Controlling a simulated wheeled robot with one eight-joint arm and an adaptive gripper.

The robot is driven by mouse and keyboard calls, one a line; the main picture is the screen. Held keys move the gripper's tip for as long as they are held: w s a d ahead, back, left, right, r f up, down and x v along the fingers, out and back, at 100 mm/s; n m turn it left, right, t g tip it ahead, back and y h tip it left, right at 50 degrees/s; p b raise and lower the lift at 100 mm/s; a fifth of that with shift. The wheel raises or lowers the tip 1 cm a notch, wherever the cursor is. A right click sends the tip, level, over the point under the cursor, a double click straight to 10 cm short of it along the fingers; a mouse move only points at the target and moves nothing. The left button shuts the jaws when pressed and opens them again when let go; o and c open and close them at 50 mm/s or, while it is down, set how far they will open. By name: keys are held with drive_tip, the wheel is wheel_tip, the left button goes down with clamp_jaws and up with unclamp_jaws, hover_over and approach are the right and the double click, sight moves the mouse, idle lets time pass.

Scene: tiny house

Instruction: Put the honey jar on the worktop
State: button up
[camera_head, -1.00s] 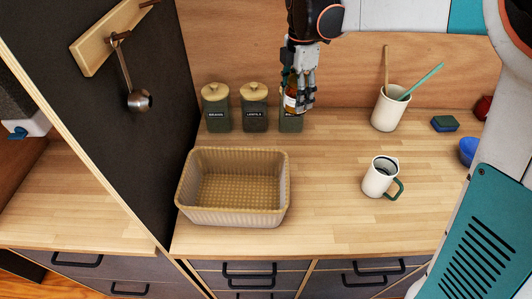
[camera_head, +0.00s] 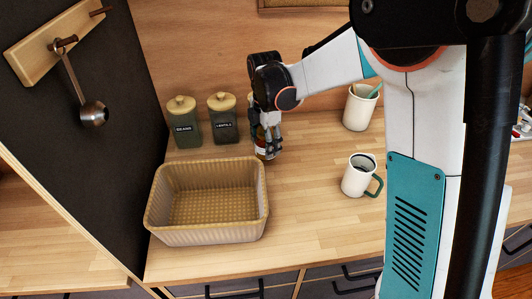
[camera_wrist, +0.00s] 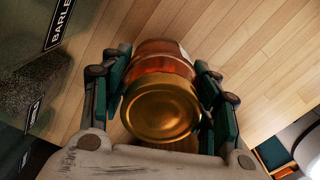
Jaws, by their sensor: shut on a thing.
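The honey jar (camera_head: 262,150) is amber with a pale label. My gripper (camera_head: 266,138) is shut on it from above, near the back right corner of the basket. In the wrist view the jar (camera_wrist: 161,62) sits between the two finger pads, with its gold lid (camera_wrist: 160,106) toward the camera. The worktop (camera_head: 310,222) is light wood and shows bare around the jar. The jar is very low over the worktop; I cannot tell whether its base touches.
A ribbed beige basket (camera_head: 158,211) stands close to the jar's left. Green canisters (camera_head: 185,128) line the back wall. A white mug (camera_head: 357,178) with a green handle and a white utensil pot (camera_head: 359,108) stand to the right. Bare worktop lies between basket and mug.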

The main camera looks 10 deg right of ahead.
drive_tip(key=shift+f+b, duration=0.5)
drive_tip(key=shift+f, duration=1.45)
drive_tip(key=shift+f, duration=0.2)
drive_tip(key=o, duration=1.4)
drive_tip(key=shift+o, duration=0.2)
drive_tip(key=shift+r, duration=0.15)
wheel_tip(320, 180, up, 12)
drive_tip(key=p, duration=0.3)
drive_tip(key=shift+s+r, duration=0.1)
drive_tip(key=shift+r, duration=0.05)
